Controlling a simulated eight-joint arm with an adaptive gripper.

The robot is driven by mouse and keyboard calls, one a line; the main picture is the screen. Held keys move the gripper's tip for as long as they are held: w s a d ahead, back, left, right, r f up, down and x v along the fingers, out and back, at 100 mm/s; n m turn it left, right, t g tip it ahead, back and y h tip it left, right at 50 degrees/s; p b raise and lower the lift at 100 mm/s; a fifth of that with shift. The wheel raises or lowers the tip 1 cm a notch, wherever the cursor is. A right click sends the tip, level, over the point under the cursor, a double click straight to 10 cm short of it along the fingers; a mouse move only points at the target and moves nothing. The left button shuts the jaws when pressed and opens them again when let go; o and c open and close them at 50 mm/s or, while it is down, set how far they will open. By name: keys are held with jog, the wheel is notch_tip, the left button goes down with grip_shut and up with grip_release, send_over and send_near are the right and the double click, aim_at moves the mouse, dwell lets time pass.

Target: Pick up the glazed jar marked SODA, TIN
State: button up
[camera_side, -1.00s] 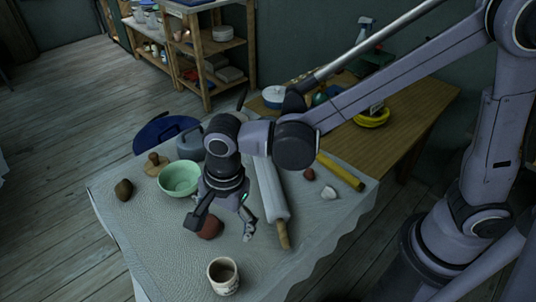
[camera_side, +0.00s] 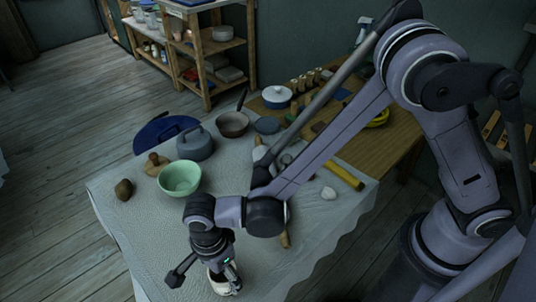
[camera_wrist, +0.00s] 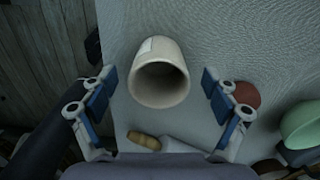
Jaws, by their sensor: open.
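The cream jar (camera_side: 216,281) stands on the cloth-covered table near its front edge, mostly hidden behind my gripper in the side view. In the wrist view the jar (camera_wrist: 158,75) shows its open, dark mouth and a pale label patch on its side; no writing can be read there. My gripper (camera_side: 205,279) is open above the jar. In the wrist view my gripper's fingers (camera_wrist: 158,93) are on both sides of the jar, with a gap on each side. I cannot tell how far above it they are.
A green bowl (camera_side: 180,179), a brown lump (camera_side: 124,190) and a grey lidded pot (camera_side: 195,144) stand farther back on the cloth.

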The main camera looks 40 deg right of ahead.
aim_at(224, 277)
jog(key=shift+d+f, duration=0.2)
jog(key=shift+f, duration=0.9)
jog(key=shift+d+f, duration=0.15)
jog(key=shift+f, duration=0.95)
jog(key=shift+c, duration=0.2)
jog(key=c, duration=1.3)
